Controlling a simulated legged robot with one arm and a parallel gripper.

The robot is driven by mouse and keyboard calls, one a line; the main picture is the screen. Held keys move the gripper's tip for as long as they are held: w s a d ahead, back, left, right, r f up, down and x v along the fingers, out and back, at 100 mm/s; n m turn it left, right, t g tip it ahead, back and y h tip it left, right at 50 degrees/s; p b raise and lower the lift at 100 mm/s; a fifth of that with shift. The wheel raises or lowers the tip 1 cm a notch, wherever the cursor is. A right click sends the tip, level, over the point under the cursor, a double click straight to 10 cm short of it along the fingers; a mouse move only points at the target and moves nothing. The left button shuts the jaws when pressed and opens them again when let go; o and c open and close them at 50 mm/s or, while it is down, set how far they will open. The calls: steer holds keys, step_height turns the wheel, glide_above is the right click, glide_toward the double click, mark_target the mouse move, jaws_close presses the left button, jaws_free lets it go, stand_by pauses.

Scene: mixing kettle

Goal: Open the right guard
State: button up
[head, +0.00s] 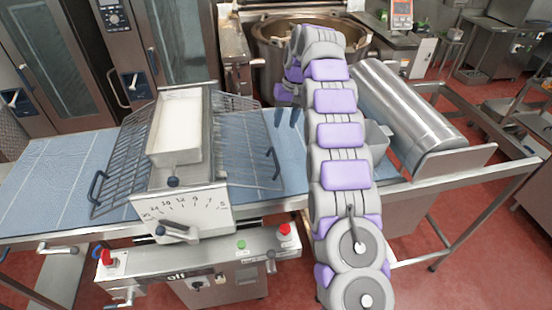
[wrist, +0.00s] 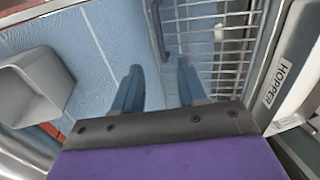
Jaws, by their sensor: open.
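The right guard (head: 245,150) is a wire grid sloping down from the hopper block over the blue belt. Its dark blue handle (head: 275,163) is on its outer edge. In the wrist view the guard's grid (wrist: 225,45) fills the upper right and the handle (wrist: 157,28) shows at the top, beyond my fingers. My gripper (head: 286,117) is open with nothing between its blue fingers, which also show in the wrist view (wrist: 159,85). In the head view it hangs beside the guard's right edge, partly behind my arm. It appears apart from the handle.
The left guard (head: 122,165) is on the hopper's other side. The white hopper (head: 178,125) stands between the guards. A steel roller (head: 405,115) lies at the belt's right end, and a grey scoop-like part (wrist: 32,88) is left in the wrist view. A large kettle (head: 300,38) stands behind.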

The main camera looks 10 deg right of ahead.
steer(key=b, duration=0.4)
glide_toward(276, 159)
steer(key=f, duration=0.1)
steer(key=shift+w+a+f, duration=0.1)
steer(key=shift+a+f, duration=0.15)
steer(key=shift+f, duration=0.95)
steer(key=shift+s+a+f, duration=0.1)
steer(key=shift+a+f, duration=0.15)
steer(key=shift+f, duration=0.9)
steer(key=shift+w+a+f, duration=0.1)
steer(key=shift+a+f, duration=0.15)
steer(key=shift+f, duration=0.95)
steer(key=shift+c, duration=0.5)
jaws_close()
